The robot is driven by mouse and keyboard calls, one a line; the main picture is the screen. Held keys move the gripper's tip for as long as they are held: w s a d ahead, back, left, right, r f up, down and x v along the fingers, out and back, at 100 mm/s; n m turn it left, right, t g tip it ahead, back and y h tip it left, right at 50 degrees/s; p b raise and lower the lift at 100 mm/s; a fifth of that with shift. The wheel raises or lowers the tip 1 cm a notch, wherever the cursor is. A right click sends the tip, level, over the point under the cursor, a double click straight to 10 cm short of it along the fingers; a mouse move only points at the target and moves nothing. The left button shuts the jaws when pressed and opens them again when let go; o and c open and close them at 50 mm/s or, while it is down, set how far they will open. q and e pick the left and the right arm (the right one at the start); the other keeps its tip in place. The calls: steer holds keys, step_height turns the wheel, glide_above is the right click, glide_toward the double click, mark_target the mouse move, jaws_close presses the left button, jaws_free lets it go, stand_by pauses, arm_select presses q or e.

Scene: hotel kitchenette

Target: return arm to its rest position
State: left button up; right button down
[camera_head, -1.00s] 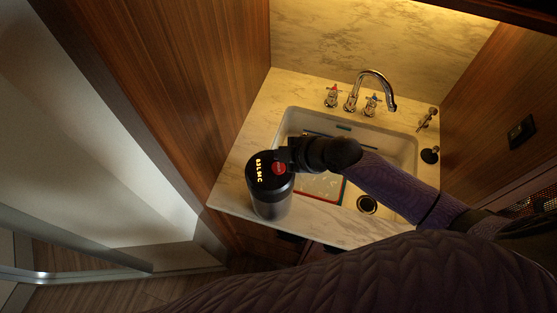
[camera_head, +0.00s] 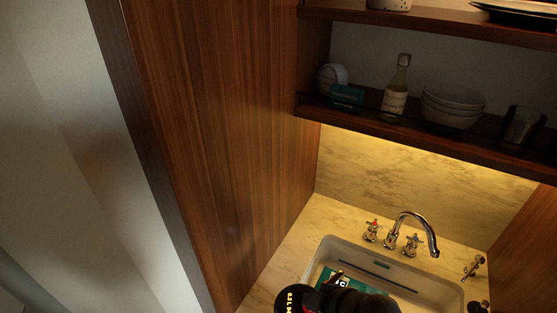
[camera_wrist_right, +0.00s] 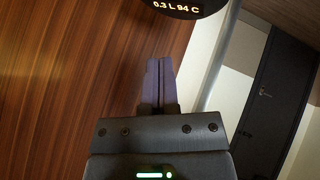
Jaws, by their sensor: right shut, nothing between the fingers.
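My right gripper (camera_head: 337,277) is at the bottom edge of the head view, in front of the sink. In the right wrist view its two fingers (camera_wrist_right: 160,75) are together with nothing between them. A black cylindrical vessel (camera_head: 290,298) with a lit readout is just left of the gripper and cut off by the frame. Its dark readout face (camera_wrist_right: 172,7) also shows at the top of the wrist view, beyond the fingertips and apart from them. My left gripper is not in view.
The white sink (camera_head: 440,292) with a chrome faucet (camera_head: 413,222) lies behind the gripper. A wooden shelf above holds a bottle (camera_head: 396,88), stacked bowls (camera_head: 453,105) and a dark cup (camera_head: 522,126). A wooden side wall (camera_head: 215,150) closes off the left.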

steer(key=s+d+r+m+g+h, duration=0.1)
steer(key=s+d+m+g+h, duration=0.15)
steer(key=s+m, duration=0.5)
steer(key=s+d+r+m+g+h, duration=0.1)
steer(key=s+d+m+h, duration=0.2)
steer(key=s+m, duration=0.4)
steer(key=s+f+n+g+b, duration=0.1)
steer(key=s+f+n+b, duration=0.15)
steer(key=f+b, duration=2.85)
steer(key=s+d+f+b, duration=0.1)
steer(key=s+f, duration=0.3)
steer(key=f, duration=0.7)
steer(key=s+d+f+g+b, duration=0.1)
steer(key=s+f, duration=0.4)
steer(key=f, duration=0.5)
steer(key=s+d+f+b, duration=0.1)
steer(key=s+f, duration=0.4)
steer(key=f, duration=0.6)
steer(key=shift+f+m+b, duration=0.3)
steer(key=shift+f+b, duration=0.05)
steer(key=shift+b, duration=0.5)
steer(key=shift+d+g, duration=0.1)
steer(key=shift+g, duration=0.15)
steer(key=shift+s, duration=0.1)
